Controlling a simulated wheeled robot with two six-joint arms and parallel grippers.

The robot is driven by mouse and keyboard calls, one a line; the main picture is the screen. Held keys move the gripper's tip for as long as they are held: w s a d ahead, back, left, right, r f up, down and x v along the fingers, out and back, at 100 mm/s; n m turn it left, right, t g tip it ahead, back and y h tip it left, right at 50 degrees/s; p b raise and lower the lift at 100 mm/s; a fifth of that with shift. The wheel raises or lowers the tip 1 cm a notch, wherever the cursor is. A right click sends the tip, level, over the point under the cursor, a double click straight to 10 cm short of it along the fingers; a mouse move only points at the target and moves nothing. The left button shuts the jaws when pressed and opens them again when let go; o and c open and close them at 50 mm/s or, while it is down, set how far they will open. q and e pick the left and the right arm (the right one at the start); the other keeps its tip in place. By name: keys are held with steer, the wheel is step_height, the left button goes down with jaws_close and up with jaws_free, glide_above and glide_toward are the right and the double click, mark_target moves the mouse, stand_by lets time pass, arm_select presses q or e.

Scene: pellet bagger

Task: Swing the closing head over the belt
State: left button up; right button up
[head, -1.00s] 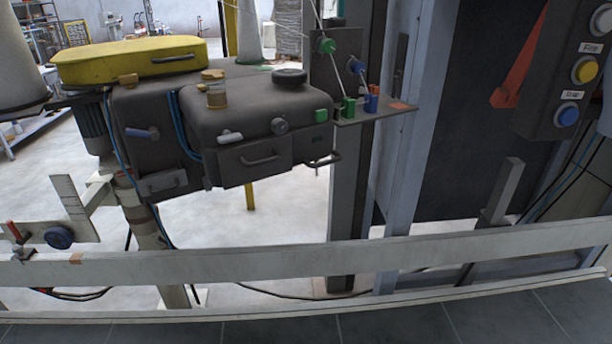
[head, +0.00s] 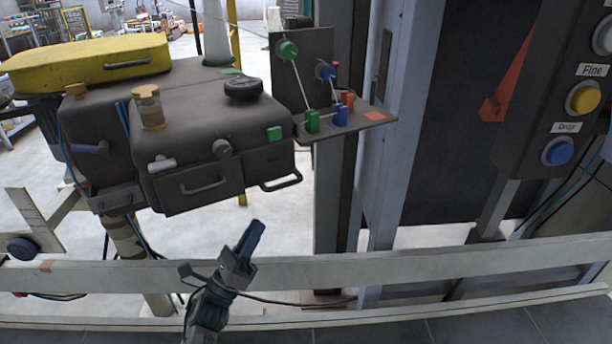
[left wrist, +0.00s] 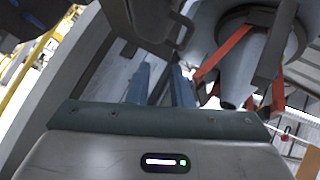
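The closing head (head: 215,140) is a dark grey box with a jar and a black knob on top. Its front has a drawer-like handle, and a bar handle (head: 281,183) sticks out at its lower right corner. My left gripper (head: 250,240) is raised below and in front of that handle, apart from it and empty. In the left wrist view its two blue fingers (left wrist: 160,85) stand apart, with the head's dark underside (left wrist: 150,18) and handle beyond them. I cannot clearly make out the belt. My right gripper is out of view.
A pale rail (head: 430,270) runs across the front, below the head. A grey post and a bracket plate (head: 350,122) with green, blue and red parts stand right of the head. A button panel (head: 572,110) hangs at the right. A yellow cover (head: 90,62) is at the left.

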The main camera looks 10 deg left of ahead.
mark_target(288, 184)
arm_select(q)
steer(key=w+d+r+m+h+p, duration=0.1)
steer(key=d+r, duration=0.1)
steer(key=r, duration=0.1)
steer(key=w+d+r+m+g+h+p, duration=0.1)
steer(key=d+r+m+p, duration=0.1)
steer(key=r, duration=0.1)
steer(key=w+d+r+m+g+h+p, duration=0.1)
steer(key=w+d+r+m+h+p, duration=0.1)
steer(key=r, duration=0.1)
steer(key=shift+w+d, duration=0.1)
steer(key=shift+p+x, duration=0.4)
steer(key=shift+x, duration=0.35)
steer(key=shift+w+f, duration=0.1)
jaws_close()
